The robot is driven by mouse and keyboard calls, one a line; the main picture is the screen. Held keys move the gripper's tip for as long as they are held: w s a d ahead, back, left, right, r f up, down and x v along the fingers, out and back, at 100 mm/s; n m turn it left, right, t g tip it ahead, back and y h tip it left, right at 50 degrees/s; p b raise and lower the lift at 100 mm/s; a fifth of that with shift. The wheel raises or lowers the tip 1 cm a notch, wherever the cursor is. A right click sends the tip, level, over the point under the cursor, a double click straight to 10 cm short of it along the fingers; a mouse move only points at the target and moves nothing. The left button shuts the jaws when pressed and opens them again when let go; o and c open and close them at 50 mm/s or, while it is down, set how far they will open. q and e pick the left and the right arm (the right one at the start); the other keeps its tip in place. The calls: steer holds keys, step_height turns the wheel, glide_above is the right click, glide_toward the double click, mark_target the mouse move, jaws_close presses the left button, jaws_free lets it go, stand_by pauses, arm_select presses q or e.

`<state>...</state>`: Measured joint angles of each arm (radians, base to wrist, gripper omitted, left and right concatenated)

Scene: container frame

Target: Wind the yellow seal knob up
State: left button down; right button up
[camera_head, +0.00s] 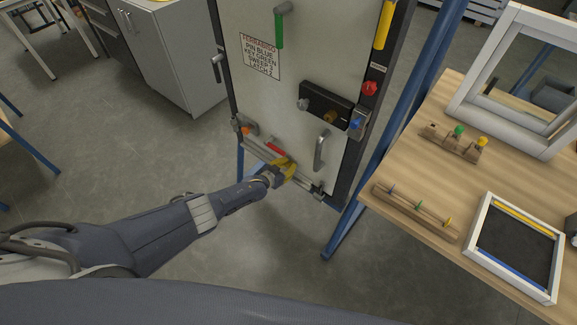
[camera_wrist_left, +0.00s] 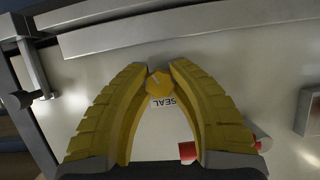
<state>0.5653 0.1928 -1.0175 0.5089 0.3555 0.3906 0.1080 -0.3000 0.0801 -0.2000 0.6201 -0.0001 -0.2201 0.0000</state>
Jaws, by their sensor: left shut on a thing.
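The yellow seal knob (camera_wrist_left: 158,83) shows in the left wrist view, on the pale door panel, with a "SEAL" label (camera_wrist_left: 163,102) beside it that reads upside down. A pale mark line crosses the knob. My left gripper (camera_head: 287,164), with yellow fingers, is at the lower part of the door (camera_head: 250,95) in the head view. In the left wrist view its fingertips (camera_wrist_left: 160,69) are closed on both sides of the knob. The knob is hidden by the gripper in the head view. My right gripper is not in view.
A red-ended lever (camera_head: 274,150) sits close to my left fingers. A metal handle (camera_head: 320,152), a dark lock box (camera_head: 327,105) and a red knob (camera_head: 370,88) are on the door. A wooden table (camera_head: 400,165) with peg racks and a tray stands at right.

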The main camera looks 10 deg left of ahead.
arm_select(q)
steer(key=shift+s+a+f, duration=0.1)
steer(key=shift+a+f, duration=0.05)
steer(key=shift+f, duration=0.05)
steer(key=c, duration=1.5)
jaws_free()
steer(key=o, duration=0.4)
steer(key=shift+r, duration=0.1)
steer(key=shift+s, duration=0.1)
steer(key=shift+s+a+r, duration=0.1)
steer(key=shift+s, duration=0.3)
steer(key=shift+s+a+r, duration=0.25)
steer(key=shift+s+r, duration=0.1)
steer(key=shift+s, duration=0.1)
steer(key=shift+v, duration=4.8)
steer(key=shift+r, duration=0.1)
